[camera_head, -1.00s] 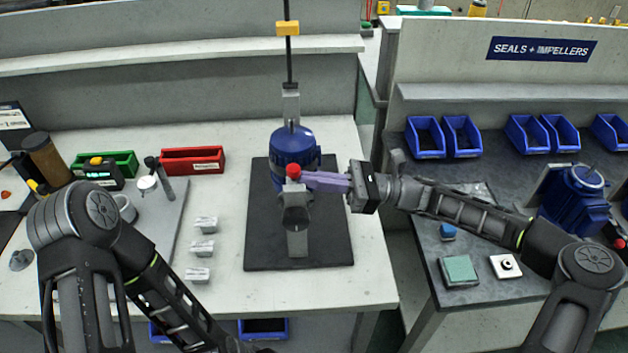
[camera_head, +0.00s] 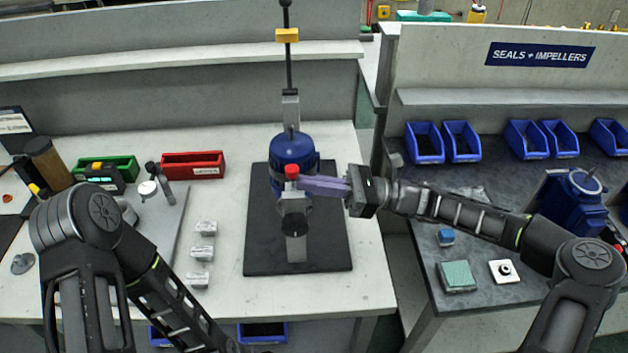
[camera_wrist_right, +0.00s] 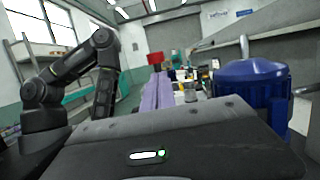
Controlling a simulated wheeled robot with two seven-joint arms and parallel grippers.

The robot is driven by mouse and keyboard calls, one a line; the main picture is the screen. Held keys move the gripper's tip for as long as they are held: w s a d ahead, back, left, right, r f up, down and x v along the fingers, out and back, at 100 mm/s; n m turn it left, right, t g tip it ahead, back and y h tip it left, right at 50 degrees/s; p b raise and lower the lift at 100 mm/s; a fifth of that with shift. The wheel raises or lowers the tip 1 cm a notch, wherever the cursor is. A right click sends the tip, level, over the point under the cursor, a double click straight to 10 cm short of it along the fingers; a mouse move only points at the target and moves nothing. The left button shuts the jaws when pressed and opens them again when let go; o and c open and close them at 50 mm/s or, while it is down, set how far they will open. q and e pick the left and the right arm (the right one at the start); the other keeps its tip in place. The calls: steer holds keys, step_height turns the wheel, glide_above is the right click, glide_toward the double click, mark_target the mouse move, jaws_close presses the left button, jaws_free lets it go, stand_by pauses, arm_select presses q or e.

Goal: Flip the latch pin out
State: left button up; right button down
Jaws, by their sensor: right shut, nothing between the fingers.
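The latch pin appears to be the piece with the red knob (camera_head: 292,172), at the front of the blue pump (camera_head: 293,149) in the head view. The pump is fixed on a grey stand (camera_head: 296,246) on a dark mat (camera_head: 265,255). My right gripper (camera_head: 299,183) comes in from the right with its purple fingers shut and empty, tips at the red knob; whether they touch it I cannot tell. In the right wrist view the purple fingers (camera_wrist_right: 156,95) point ahead and the blue pump (camera_wrist_right: 252,88) is at right. My left gripper is out of view; only its arm shows.
A tall black rod with a yellow block (camera_head: 287,35) rises above the pump. Several small labelled blocks (camera_head: 203,229) lie left of the mat. Green (camera_head: 120,161) and red (camera_head: 193,164) bins stand behind. The right-hand bench holds blue bins and another blue pump (camera_head: 574,200).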

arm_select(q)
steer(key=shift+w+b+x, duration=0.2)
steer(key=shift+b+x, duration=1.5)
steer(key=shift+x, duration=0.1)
arm_select(e)
steer(key=d+f, duration=0.5)
steer(key=d, duration=0.5)
steer(key=shift+f, duration=0.15)
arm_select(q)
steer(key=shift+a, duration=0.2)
arm_select(e)
steer(key=shift+w, duration=0.1)
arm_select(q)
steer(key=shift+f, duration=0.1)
arm_select(e)
steer(key=shift+a, duration=0.1)
